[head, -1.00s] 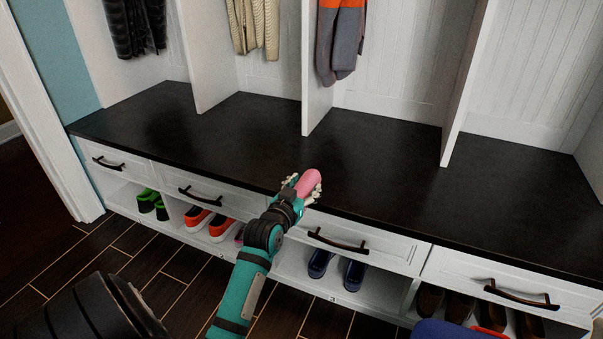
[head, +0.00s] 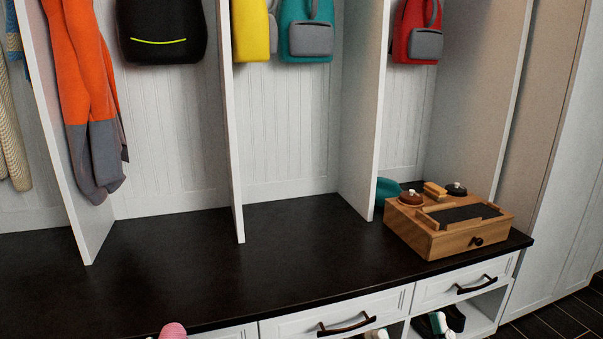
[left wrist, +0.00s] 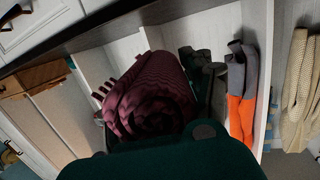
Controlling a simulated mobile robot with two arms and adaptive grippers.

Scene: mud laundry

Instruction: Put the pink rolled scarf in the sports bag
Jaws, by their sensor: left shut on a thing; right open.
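The pink rolled scarf (left wrist: 150,95) is held in my left gripper (left wrist: 148,82), which is shut around it; in the left wrist view it looks dark maroon and shows its spiral end. In the head view only a pink tip of the scarf (head: 173,331) shows at the bottom edge, in front of the bench edge. The left gripper itself is out of the head view. My right gripper cannot be made out in either view. No sports bag can be clearly identified; several bags hang in the cubbies.
The dark bench top (head: 150,265) is clear at left and middle. A wooden shoe-care box (head: 450,225) stands at its right end, with a teal item (head: 386,190) partly behind it. White dividers (head: 232,150) rise from the bench. A black bag (head: 160,30) and a red bag (head: 416,30) hang above.

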